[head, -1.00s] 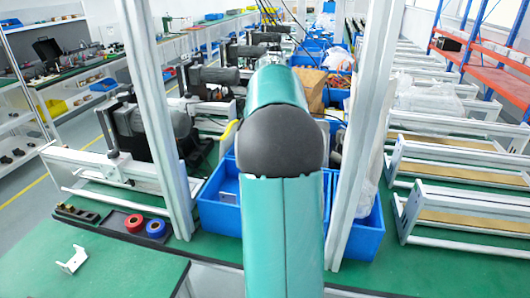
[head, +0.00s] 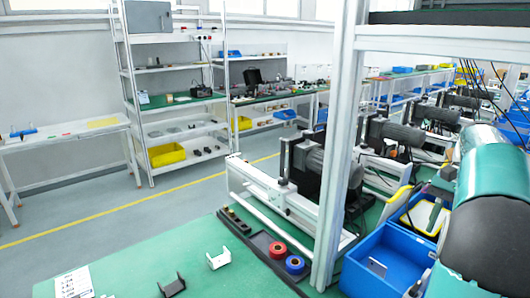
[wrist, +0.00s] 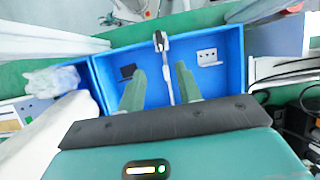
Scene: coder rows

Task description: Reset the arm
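My gripper (wrist: 158,88) shows in the wrist view with its two green fingers apart and nothing between them. It points down over a blue bin (wrist: 215,40) on the green bench. Inside the bin are a light metal bracket (wrist: 208,57), a dark bracket (wrist: 127,71) and a light bar-like part between the fingers' line of sight. In the head view my teal and dark arm fills the right edge, and the gripper itself is hidden. The blue bin (head: 357,272) also shows there, beside the arm.
In the head view a white bracket (head: 218,259) and a dark bracket (head: 172,287) lie on the green bench (head: 130,265). An upright metal post (head: 340,150) stands left of the bin.

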